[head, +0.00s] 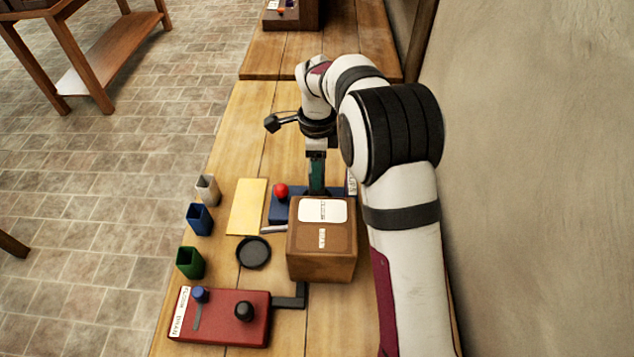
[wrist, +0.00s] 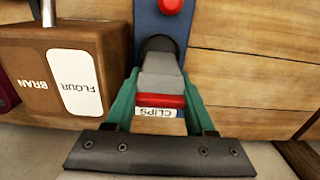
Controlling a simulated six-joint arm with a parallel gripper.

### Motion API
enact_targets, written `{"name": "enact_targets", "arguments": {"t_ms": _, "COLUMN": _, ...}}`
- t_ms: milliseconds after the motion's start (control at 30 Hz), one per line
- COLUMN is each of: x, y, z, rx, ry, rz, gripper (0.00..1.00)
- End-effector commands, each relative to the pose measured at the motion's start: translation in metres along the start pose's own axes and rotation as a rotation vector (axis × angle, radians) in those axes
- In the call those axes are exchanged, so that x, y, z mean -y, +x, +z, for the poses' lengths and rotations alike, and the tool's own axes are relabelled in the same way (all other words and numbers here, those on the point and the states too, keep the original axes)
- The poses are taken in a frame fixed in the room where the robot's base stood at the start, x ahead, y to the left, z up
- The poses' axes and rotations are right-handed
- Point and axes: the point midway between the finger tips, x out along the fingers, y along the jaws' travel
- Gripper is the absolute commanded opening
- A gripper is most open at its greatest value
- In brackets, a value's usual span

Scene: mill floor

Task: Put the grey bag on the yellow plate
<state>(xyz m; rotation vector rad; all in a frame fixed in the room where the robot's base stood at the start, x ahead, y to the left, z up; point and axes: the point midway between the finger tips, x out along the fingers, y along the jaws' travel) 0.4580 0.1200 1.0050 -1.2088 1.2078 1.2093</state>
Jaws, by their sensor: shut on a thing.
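A small pale grey open-topped bag (head: 207,189) stands at the left edge of the bench, at the far end of a row. The flat yellow plate (head: 247,207) lies just right of it and looks empty. My gripper (head: 316,190) is apart from both, pointing down over a blue unit (head: 284,207) behind the brown box. In the wrist view, the green fingers of my gripper (wrist: 161,88) are shut on a grey tapered piece (wrist: 160,72). Whether this piece belongs to the blue unit, I cannot tell. Its underside is hidden.
A blue bag (head: 199,219) and a green bag (head: 190,262) stand in the same row. A brown box (head: 321,255) stands close in front of my gripper. A black dish (head: 253,252) and a red unit (head: 223,329) lie nearer. A wall rises at right.

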Motion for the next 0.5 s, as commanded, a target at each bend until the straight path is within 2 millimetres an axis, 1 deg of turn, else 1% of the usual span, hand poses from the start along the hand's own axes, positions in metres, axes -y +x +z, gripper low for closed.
{"name": "enact_targets", "arguments": {"t_ms": 33, "x": 0.001, "y": -0.014, "z": 0.0, "rx": 0.0, "ry": 0.001, "rz": -0.004, "gripper": 0.0}}
{"name": "enact_targets", "arguments": {"t_ms": 133, "x": 0.001, "y": -0.035, "z": 0.0, "rx": 0.0, "ry": 0.0, "rz": -0.003, "gripper": 0.0}}
{"name": "enact_targets", "arguments": {"t_ms": 233, "x": 0.0, "y": -0.046, "z": 0.0, "rx": 0.0, "ry": 0.0, "rz": -0.001, "gripper": 0.0}}
{"name": "enact_targets", "arguments": {"t_ms": 333, "x": 0.0, "y": -0.05, "z": 0.006, "rx": 0.0, "ry": -0.002, "rz": 0.0, "gripper": 0.0}}
{"name": "enact_targets", "arguments": {"t_ms": 367, "x": 0.0, "y": -0.049, "z": 0.011, "rx": 0.0, "ry": -0.002, "rz": 0.001, "gripper": 0.0}}
{"name": "enact_targets", "arguments": {"t_ms": 433, "x": -0.002, "y": -0.045, "z": 0.031, "rx": -0.001, "ry": -0.005, "rz": 0.002, "gripper": 0.0}}
{"name": "enact_targets", "arguments": {"t_ms": 467, "x": -0.003, "y": -0.044, "z": 0.042, "rx": -0.001, "ry": -0.007, "rz": 0.001, "gripper": 0.0}}
{"name": "enact_targets", "arguments": {"t_ms": 500, "x": -0.006, "y": -0.041, "z": 0.058, "rx": -0.001, "ry": -0.008, "rz": 0.002, "gripper": 0.0}}
